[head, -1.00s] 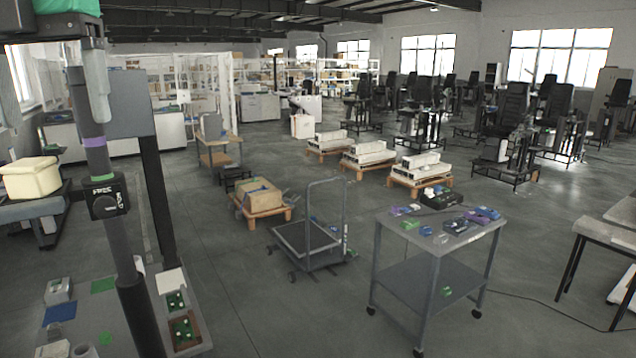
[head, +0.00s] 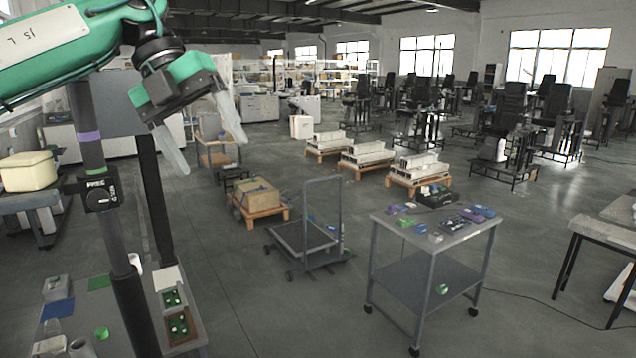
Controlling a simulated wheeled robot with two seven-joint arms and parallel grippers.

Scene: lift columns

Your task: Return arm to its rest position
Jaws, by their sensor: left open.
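My left arm, with green and white links, comes in from the upper left in the head view. My left gripper (head: 203,148) hangs at its end, with two pale translucent fingers spread apart and pointing down and to the right. Nothing shows between the fingers. The gripper is in the air, in front of the dark upright posts and well above the workbench (head: 105,310) at the lower left. My right arm and gripper do not show.
On the workbench are small trays with green parts (head: 178,326), a blue pad (head: 57,310) and a green pad (head: 100,283). A grey wheeled cart (head: 430,240) with small coloured items stands right of centre. A flat trolley (head: 303,238) stands in the middle.

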